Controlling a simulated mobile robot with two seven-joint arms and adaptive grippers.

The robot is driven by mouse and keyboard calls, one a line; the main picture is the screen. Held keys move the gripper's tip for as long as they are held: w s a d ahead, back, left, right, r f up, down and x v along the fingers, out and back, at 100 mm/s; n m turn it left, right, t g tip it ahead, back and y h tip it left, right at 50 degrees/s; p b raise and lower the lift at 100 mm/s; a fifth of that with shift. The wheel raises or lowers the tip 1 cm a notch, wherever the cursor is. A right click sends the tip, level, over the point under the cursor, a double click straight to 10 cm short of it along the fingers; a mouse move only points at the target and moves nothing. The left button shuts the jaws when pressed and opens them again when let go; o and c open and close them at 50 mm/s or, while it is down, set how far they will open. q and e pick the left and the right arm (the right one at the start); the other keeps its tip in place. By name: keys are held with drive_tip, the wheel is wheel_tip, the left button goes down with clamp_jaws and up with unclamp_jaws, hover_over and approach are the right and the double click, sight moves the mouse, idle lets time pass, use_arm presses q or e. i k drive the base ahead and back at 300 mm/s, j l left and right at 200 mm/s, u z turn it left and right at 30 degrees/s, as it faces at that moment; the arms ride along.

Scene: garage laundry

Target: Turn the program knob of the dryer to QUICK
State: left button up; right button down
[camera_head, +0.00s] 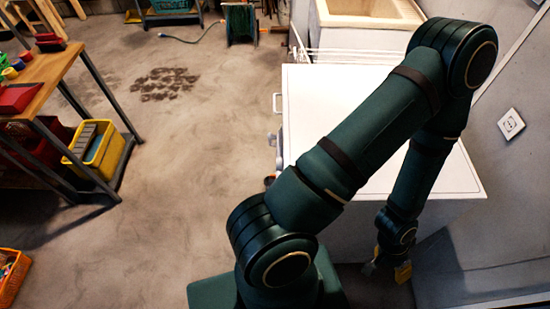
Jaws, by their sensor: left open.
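A white appliance (320,95), which looks like the dryer, stands in the middle with its flat top towards me. Its front faces left and is seen almost edge-on. A handle (277,104) and small grey parts (272,138) stick out there. I cannot make out the program knob or any QUICK mark. My left arm crosses over the appliance and hides much of its top. My left gripper (387,270) hangs low at the near right side of the appliance, away from its front. It is open and appears empty. My right gripper is not in view.
A utility sink (365,12) stands behind the appliance. A grey wall with a socket (511,124) is close on the right. A workbench (45,75) with a yellow bin (95,150) is at left, an orange basket (12,275) at lower left. The floor between is clear.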

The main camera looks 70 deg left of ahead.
sight(280, 163)
drive_tip(key=k+u, duration=0.2)
drive_tip(key=u, duration=0.15)
drive_tip(key=k+j+u, duration=0.15)
drive_tip(key=u, duration=1.4)
drive_tip(key=k+j, duration=0.15)
drive_tip(key=i+z, duration=0.6)
drive_tip(key=z, duration=0.15)
